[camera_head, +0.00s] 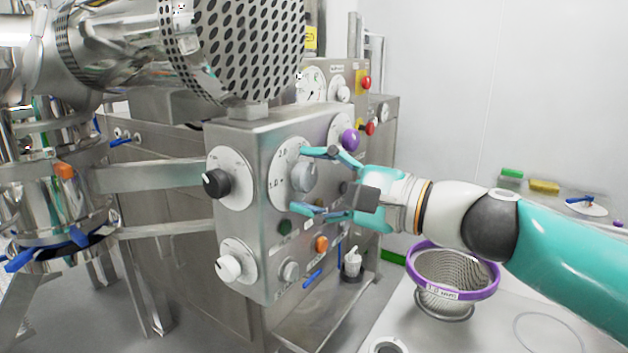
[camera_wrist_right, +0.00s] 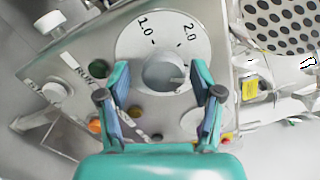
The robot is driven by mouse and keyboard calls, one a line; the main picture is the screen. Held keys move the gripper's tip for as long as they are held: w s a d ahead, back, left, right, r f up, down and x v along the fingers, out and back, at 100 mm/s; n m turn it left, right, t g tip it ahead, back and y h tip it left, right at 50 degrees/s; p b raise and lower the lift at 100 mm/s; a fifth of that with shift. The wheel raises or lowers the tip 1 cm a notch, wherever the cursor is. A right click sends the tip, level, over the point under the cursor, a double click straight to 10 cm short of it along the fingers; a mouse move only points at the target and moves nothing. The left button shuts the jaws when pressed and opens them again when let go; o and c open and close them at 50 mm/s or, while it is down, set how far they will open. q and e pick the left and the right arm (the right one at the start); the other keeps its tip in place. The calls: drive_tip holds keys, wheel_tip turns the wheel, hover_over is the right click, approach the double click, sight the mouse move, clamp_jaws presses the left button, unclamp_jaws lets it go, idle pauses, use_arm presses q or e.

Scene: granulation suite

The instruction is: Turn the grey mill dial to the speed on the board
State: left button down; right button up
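The grey mill dial (camera_head: 303,177) is a round knob on a white scale plate on the front of the steel control box. It also shows in the right wrist view (camera_wrist_right: 163,73), where the marks 1.0 and 2.0 are readable on the plate. A small dark mark shows on the knob's lower right there. My right gripper (camera_head: 301,181) is open, its teal fingers on either side of the dial. In the right wrist view (camera_wrist_right: 159,72) gaps show between fingers and knob. My left gripper is out of view. No board with a speed is visible.
A black knob (camera_head: 216,182), a white knob (camera_head: 229,267), a purple knob (camera_head: 350,139) and an orange button (camera_head: 321,244) sit close by on the box. A purple-rimmed sieve (camera_head: 453,273) stands on the bench below my right arm. A perforated drum (camera_head: 240,45) is above.

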drive_tip(key=shift+d+r, duration=0.1)
drive_tip(key=shift+d, duration=0.1)
drive_tip(key=shift+s+d, duration=0.25)
drive_tip(key=v, duration=1.1)
